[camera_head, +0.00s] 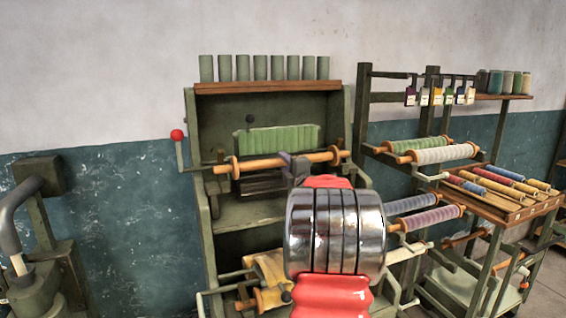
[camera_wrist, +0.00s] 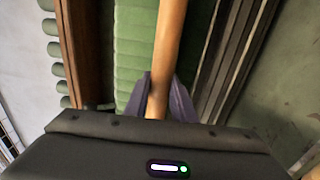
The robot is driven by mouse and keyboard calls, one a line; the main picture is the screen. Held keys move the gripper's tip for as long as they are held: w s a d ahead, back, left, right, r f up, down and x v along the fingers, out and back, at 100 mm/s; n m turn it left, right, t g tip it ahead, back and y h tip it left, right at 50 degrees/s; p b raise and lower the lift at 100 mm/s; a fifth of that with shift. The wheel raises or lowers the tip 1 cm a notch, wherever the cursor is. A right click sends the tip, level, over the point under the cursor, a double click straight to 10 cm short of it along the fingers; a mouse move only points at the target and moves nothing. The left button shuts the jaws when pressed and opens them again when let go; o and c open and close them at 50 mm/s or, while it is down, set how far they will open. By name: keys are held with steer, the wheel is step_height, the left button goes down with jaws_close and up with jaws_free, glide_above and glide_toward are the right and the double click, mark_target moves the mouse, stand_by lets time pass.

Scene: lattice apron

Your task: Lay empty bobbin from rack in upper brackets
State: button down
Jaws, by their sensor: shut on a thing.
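My gripper (camera_head: 293,164) is shut on the middle of an empty wooden bobbin (camera_head: 258,164), a bare orange rod with a round flange near each end. The bobbin lies roughly level across the upper front of the green machine frame (camera_head: 193,150). In the wrist view the bare rod (camera_wrist: 168,50) runs between the purple fingers of my gripper (camera_wrist: 160,95). The bobbin's ends are near the frame's two sides. I cannot tell whether they touch the upper brackets. A yellow-wound bobbin (camera_head: 271,268) sits lower, partly hidden by my arm.
A rack (camera_head: 364,110) at right holds green (camera_head: 418,143) and white (camera_head: 445,154) bobbins, with blue and pink ones lower. A red-knobbed lever (camera_head: 177,135) stands left of the frame. Several green cylinders (camera_head: 260,67) line the wooden top shelf. A tray of coloured spools (camera_head: 500,195) is at right.

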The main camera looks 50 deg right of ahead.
steer(key=shift+f, duration=1.35)
stand_by(1.1)
steer(key=c, duration=1.4)
jaws_free()
steer(key=shift+f, duration=0.1)
steer(key=v, duration=1.3)
steer(key=shift+s+a, duration=0.2)
steer(key=shift+s, duration=0.15)
